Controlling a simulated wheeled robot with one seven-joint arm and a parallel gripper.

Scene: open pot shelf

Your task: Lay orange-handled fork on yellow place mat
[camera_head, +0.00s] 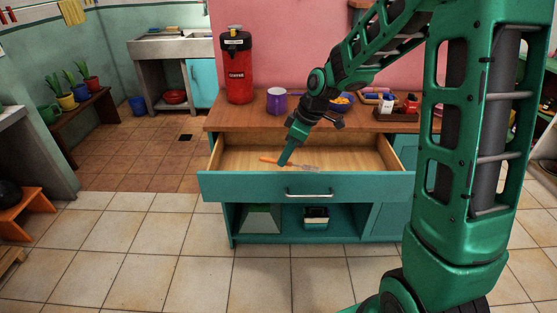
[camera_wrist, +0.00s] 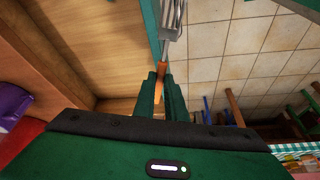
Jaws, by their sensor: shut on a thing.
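The orange-handled fork (camera_head: 268,159) is at the tip of my gripper (camera_head: 283,163), over the open wooden drawer (camera_head: 235,157) in the head view. My gripper is shut on the fork's orange handle. In the wrist view the orange handle (camera_wrist: 161,72) shows between the two fingers (camera_wrist: 161,95), and the grey tines (camera_wrist: 171,20) point away from the gripper. There the fork overlaps the drawer's teal front edge. I cannot tell how high the fork is above the drawer floor. No yellow place mat can be made out in either view.
The teal cabinet's wooden top (camera_head: 225,118) holds a red canister (camera_head: 237,70), a purple mug (camera_head: 276,100), a blue bowl (camera_head: 341,105) and a dark tray (camera_head: 396,115). The drawer front (camera_head: 255,187) sticks out. Tiled floor in front is clear. A checked cloth (camera_wrist: 292,150) shows in the wrist view.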

